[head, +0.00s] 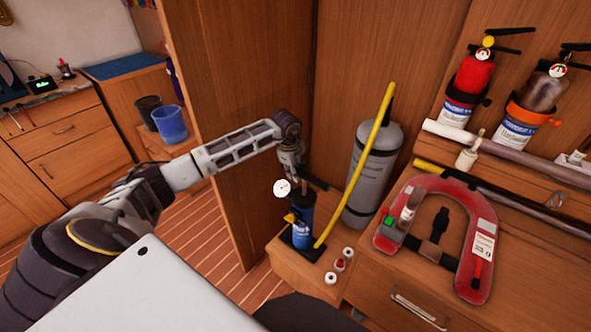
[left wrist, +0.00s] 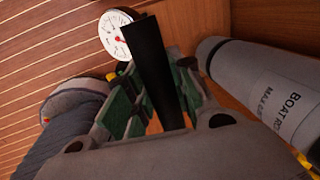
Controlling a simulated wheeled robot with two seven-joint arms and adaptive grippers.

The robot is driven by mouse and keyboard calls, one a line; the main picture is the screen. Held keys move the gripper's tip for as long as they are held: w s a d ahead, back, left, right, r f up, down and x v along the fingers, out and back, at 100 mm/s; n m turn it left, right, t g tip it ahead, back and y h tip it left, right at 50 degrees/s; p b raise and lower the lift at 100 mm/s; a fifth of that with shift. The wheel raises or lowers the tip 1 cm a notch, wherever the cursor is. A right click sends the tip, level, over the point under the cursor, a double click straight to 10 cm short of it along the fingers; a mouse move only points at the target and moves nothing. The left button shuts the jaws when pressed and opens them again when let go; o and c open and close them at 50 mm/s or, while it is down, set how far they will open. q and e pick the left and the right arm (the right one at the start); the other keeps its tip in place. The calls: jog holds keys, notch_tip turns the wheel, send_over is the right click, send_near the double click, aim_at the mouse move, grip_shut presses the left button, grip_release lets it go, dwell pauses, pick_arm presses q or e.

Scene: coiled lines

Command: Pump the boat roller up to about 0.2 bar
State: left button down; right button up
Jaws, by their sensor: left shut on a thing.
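The blue hand pump (head: 302,222) stands upright on a black foot on the low wooden ledge. My left gripper (head: 297,178) is above it, shut on the black pump handle (head: 317,184). The left wrist view shows the handle (left wrist: 160,80) between the green-padded fingers (left wrist: 158,95). A round white gauge (head: 282,187) sits beside the pump top; it also shows in the wrist view (left wrist: 115,35), its reading too small to tell. The grey boat roller (head: 373,170) stands upright behind the pump (left wrist: 265,95). A yellow hose (head: 354,170) runs from the pump foot up to the roller's top. My right gripper is out of view.
Small caps (head: 340,265) lie on the ledge right of the pump. A red life vest (head: 390,236) lies on the right-hand counter, near two extinguishers (head: 470,80) and long poles. A wooden partition (head: 215,90) stands left of the pump. Buckets (head: 170,124) stand farther left.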

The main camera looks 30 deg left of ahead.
pick_arm(q)
jog(key=c, duration=1.2)
grip_release()
jog(key=shift+f, duration=0.1)
notch_tip(320, 180, up, 12)
jog(key=s, duration=0.2)
jog(key=shift+s+f, duration=0.15)
jog(key=shift+s, duration=0.05)
